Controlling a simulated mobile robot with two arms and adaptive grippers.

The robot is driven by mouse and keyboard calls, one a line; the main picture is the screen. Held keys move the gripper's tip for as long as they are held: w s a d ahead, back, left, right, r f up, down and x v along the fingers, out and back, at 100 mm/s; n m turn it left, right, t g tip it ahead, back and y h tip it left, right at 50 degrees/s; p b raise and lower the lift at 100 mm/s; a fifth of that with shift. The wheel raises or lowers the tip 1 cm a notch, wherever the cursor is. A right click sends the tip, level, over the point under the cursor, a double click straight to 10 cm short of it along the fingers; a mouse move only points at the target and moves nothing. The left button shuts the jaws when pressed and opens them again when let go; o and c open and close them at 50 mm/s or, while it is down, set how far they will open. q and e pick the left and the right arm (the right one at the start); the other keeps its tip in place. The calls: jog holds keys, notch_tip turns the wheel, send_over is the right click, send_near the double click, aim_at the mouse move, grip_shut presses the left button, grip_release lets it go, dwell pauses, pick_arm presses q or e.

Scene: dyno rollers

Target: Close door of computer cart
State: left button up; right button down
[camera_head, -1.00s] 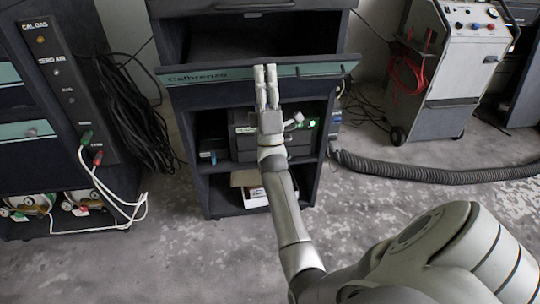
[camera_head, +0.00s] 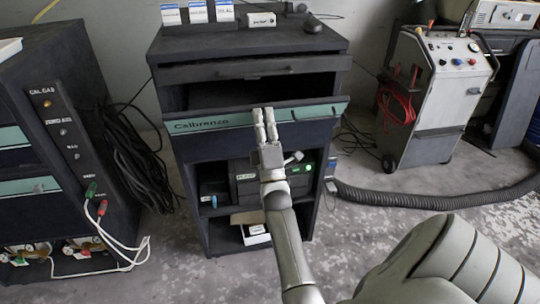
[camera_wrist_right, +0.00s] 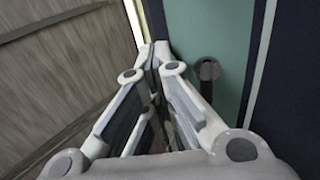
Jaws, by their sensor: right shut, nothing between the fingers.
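The computer cart (camera_head: 250,45) is a dark cabinet in the middle of the head view. Its door (camera_head: 215,123) has a teal stripe lettered "Calbrenzo" and a handle (camera_head: 318,112) at right. The door stands ajar, with a dark gap above its upper edge. My right gripper (camera_head: 264,112) is shut and empty, with its fingertips at the door's upper edge near the middle; contact is unclear. In the right wrist view, the shut fingertips (camera_wrist_right: 153,48) are beside the teal stripe (camera_wrist_right: 212,25), with a dark knob-like part to their right. My left gripper is not in view.
Small boxes (camera_head: 262,19) stand on the cart top. Open shelves below hold a device with a green light (camera_head: 304,165). A second dark cabinet (camera_head: 60,100) stands left, a wheeled grey machine (camera_head: 435,95) right. A thick hose (camera_head: 420,200) lies on the floor.

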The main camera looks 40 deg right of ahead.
jog(key=shift+w+d+r+g+p, duration=0.5)
jog(key=shift+w+r+p, duration=0.35)
jog(key=shift+p, duration=0.4)
jog(key=shift+g+y, duration=0.6)
jog(key=p+x, duration=0.3)
jog(key=x, duration=0.1)
jog(key=shift+w+d+f+p, duration=0.1)
jog(key=shift+d+p, duration=0.05)
jog(key=shift+p, duration=0.25)
jog(key=shift+w+d+g+p, duration=0.4)
jog(key=shift+w+p, duration=0.1)
jog(key=shift+w, duration=0.1)
jog(key=shift+w+d+g+p, duration=0.3)
jog(key=shift+w+d+p, duration=0.15)
jog(key=shift+w, duration=0.2)
